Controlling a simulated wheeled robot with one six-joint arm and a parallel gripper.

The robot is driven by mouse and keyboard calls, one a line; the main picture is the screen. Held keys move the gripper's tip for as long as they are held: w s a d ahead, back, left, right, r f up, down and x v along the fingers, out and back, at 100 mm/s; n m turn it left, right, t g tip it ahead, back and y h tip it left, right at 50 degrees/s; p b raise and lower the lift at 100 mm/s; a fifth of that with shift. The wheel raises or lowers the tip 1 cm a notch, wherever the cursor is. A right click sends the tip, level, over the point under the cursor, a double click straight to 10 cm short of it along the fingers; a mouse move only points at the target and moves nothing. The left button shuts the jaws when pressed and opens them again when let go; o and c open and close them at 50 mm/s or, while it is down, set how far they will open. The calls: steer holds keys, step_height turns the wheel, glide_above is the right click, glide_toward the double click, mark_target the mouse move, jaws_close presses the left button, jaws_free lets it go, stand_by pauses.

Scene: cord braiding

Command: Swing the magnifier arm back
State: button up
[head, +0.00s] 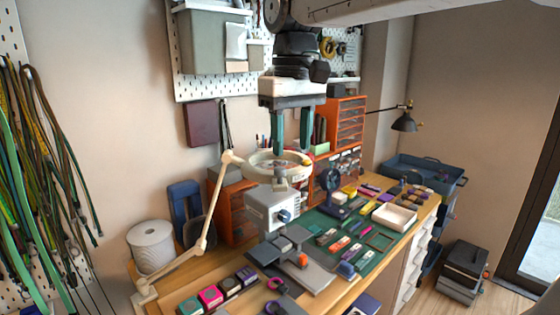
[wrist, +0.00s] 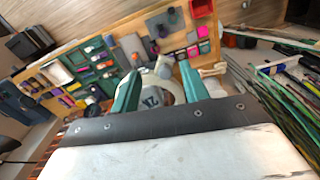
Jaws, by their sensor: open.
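The magnifier (head: 278,165) is a cream ring lens on a jointed cream arm (head: 207,215), clamped at the bench's near left edge. The ring hangs over a pale grey boxy machine (head: 268,209). My gripper (head: 292,149) points down just above the ring, with its two green fingers apart and nothing seen between them. In the wrist view my gripper's fingers (wrist: 158,84) are spread, and part of the pale magnifier (wrist: 165,68) shows between and beyond them. I cannot tell whether a finger touches the ring.
The wooden bench (head: 172,283) carries a white spool (head: 150,246), a green mat (head: 372,246) with several small items, a white tray (head: 394,217) and a small dark fan (head: 331,186). Orange drawers (head: 346,121) stand behind. Cords (head: 45,160) hang at left. Floor at right is partly free.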

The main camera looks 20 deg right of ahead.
mark_target(279, 168)
steer(key=w, duration=0.1)
steer(key=w+r, duration=0.1)
steer(key=w, duration=0.1)
steer(key=shift+w+a+r, duration=0.1)
steer(key=shift+a+r, duration=0.25)
steer(key=shift+w+f+n, duration=0.15)
steer(key=shift+n, duration=0.15)
step_height(279, 168, down, 7)
steer(key=shift+f, duration=0.1)
jaws_close()
